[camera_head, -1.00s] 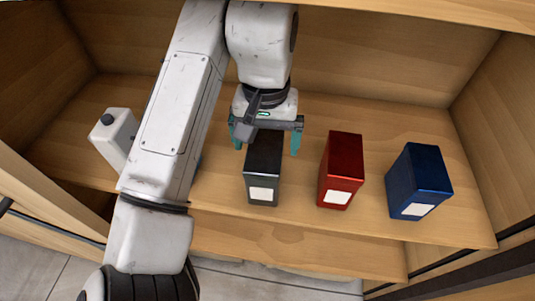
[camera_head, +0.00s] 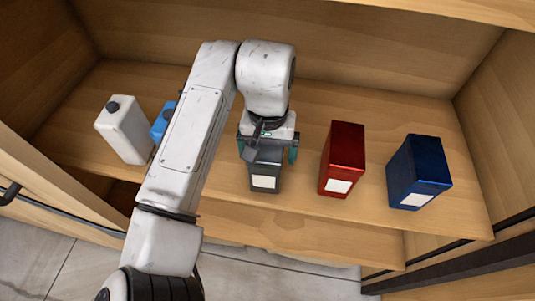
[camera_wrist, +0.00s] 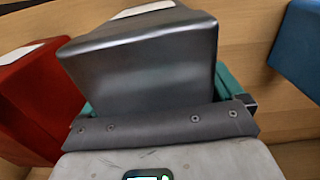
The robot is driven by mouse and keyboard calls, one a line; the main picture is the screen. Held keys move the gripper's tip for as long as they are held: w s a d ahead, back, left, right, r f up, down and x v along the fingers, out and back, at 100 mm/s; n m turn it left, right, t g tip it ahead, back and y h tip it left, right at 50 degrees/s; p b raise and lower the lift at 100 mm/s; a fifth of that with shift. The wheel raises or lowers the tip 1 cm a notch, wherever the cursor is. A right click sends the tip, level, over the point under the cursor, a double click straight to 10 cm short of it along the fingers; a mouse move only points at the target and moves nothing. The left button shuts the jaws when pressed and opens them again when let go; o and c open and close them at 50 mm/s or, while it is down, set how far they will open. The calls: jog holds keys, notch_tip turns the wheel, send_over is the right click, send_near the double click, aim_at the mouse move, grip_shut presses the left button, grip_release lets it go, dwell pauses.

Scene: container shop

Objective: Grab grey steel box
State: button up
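The grey steel box (camera_head: 264,190) stands upright on the wooden shelf near its front edge, with a white label on its front. My gripper (camera_head: 267,152) is over the box's upper part, with one teal finger on each side of it. The right finger looks slightly apart from the box in the head view, so the gripper looks open. In the wrist view the grey box (camera_wrist: 150,65) fills the space between the fingers of my gripper (camera_wrist: 158,95).
A red box (camera_head: 343,155) stands right of the grey box, and a blue box (camera_head: 420,165) further right. A white container (camera_head: 125,132) and a partly hidden light blue one (camera_head: 160,125) stand at the left. The shelf (camera_head: 330,100) is bare behind the boxes.

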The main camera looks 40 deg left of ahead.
jog(key=c, duration=1.3)
jog(key=shift+c, duration=0.3)
jog(key=shift+r, duration=0.15)
